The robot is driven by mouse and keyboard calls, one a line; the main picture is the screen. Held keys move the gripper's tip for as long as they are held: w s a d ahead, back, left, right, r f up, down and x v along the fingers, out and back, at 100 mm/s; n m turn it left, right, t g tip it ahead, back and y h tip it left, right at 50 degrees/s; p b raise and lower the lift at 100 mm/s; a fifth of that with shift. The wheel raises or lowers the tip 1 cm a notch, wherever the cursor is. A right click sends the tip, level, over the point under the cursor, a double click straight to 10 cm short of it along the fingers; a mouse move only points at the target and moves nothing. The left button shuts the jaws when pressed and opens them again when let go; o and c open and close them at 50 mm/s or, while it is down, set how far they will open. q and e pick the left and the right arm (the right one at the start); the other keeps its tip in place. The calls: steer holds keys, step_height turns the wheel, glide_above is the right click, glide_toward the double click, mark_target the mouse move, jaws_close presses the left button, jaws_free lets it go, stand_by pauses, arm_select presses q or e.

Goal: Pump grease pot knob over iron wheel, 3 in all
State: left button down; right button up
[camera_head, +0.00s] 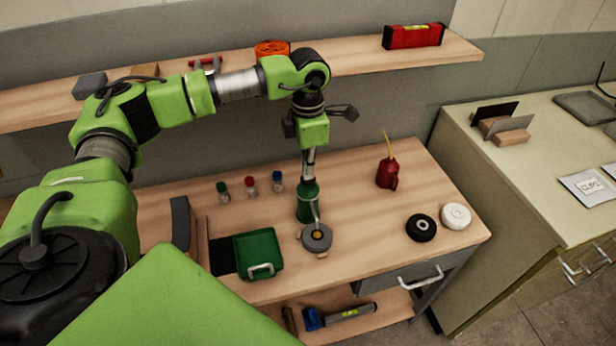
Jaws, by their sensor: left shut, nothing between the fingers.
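A green pot (307,203), which I take for the grease pot, stands upright on the wooden workbench, with a thin pale spout reaching down its front. The grey iron wheel (317,238) lies just in front of the pot, below the spout. My left gripper (309,172) points straight down over the pot's top, shut with nothing between its fingers. The knob is hidden by the gripper, and I cannot tell whether they touch. My right gripper is not in view.
A black wheel (421,228) and a white wheel (456,216) lie at the right. A red oil can (387,174) stands behind them. A green bin (259,251) is at the left front, with small bottles (250,186) behind it. A shelf (359,54) runs along the back.

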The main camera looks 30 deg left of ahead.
arm_select(q)
steer(key=shift+r+p, duration=0.8)
steer(key=shift+r, duration=0.55)
steer(key=shift+f, duration=0.25)
steer(key=shift+f+b, duration=1.1)
steer(key=shift+f, duration=0.1)
steer(key=shift+r, duration=0.15)
steer(key=shift+r+p, duration=0.9)
steer(key=shift+r, duration=0.4)
step_height(320, 180, up, 5)
steer(key=p, duration=0.3)
